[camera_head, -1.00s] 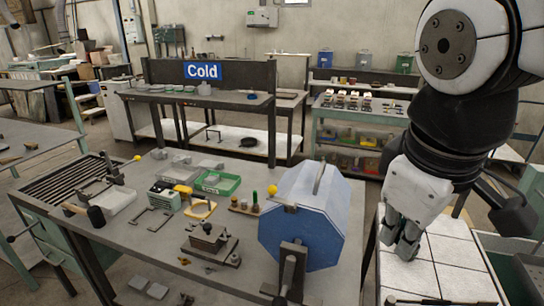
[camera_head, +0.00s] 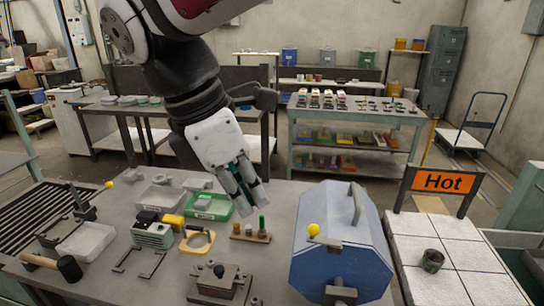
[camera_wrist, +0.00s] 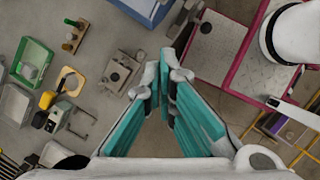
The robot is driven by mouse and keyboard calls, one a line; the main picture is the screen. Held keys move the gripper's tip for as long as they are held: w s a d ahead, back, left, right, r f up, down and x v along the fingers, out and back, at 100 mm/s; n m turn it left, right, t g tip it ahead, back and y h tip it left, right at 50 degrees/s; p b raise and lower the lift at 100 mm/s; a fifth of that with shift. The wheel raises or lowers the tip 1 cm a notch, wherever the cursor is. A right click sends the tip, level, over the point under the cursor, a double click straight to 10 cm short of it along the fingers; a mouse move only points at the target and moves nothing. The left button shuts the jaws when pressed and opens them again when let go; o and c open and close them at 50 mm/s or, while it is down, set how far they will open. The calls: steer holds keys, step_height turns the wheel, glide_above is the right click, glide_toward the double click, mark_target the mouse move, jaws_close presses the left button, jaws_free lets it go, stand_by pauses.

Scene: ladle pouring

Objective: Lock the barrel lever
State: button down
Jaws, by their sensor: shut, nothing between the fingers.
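The blue many-sided barrel (camera_head: 338,262) stands on the grey workbench, with a grey bar handle (camera_head: 356,203) on top. The lever's yellow knob (camera_head: 313,229) shows at the barrel's near upper side; how the lever sits in its catch is too small to tell. My gripper (camera_head: 252,204) hangs above the bench, up and to the left of the knob in the head view, apart from the barrel. Its teal fingers show closed and empty in the wrist view (camera_wrist: 165,75). A blue edge at the top of the wrist view looks like the barrel (camera_wrist: 146,8).
A wooden rack with small bottles (camera_head: 250,234), a green tray (camera_head: 222,213) and a yellow plate (camera_head: 197,243) lie left of the barrel. A metal fixture (camera_head: 220,284) is in front. A tiled table with a cup (camera_head: 432,261) and a "Hot" sign (camera_head: 442,181) are right.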

steer(key=w+d+f, duration=0.3)
steer(key=d+f, duration=0.4)
steer(key=f, duration=0.2)
steer(key=shift+f+p, duration=0.35)
steer(key=shift+p, duration=0.1)
